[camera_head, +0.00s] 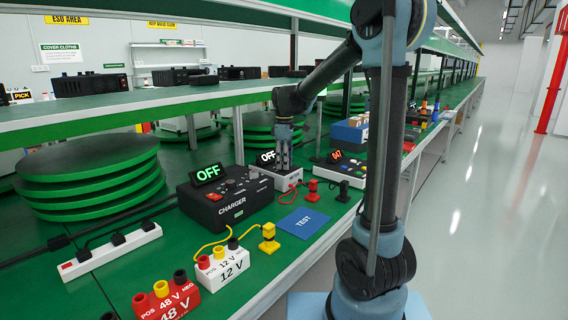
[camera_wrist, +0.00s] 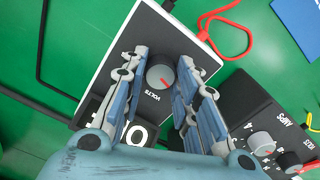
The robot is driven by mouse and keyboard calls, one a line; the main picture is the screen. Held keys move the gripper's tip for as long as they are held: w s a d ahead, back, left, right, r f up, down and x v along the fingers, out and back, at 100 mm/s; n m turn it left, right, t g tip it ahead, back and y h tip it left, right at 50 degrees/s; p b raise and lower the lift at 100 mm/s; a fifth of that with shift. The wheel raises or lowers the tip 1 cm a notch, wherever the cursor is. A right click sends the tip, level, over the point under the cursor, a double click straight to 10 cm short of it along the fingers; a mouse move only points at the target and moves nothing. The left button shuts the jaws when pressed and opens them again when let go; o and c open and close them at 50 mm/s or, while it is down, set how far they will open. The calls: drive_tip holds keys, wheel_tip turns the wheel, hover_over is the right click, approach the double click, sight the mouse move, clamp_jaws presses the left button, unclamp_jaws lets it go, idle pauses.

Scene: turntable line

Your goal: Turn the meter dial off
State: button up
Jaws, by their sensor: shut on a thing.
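The meter (camera_head: 287,181) is a white box with a black top on the green bench, and its tilted display (camera_head: 266,158) reads OFF. In the head view my gripper (camera_head: 283,164) hides the dial.
The black charger (camera_head: 226,196), its display also OFF, stands close left of the meter. A shelf (camera_head: 170,98) runs above the bench behind.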

drive_tip(key=o, duration=1.1)
drive_tip(key=shift+w+d, duration=0.1)
wheel_tip(320, 180, up, 12)
drive_tip(key=shift+f, duration=0.1)
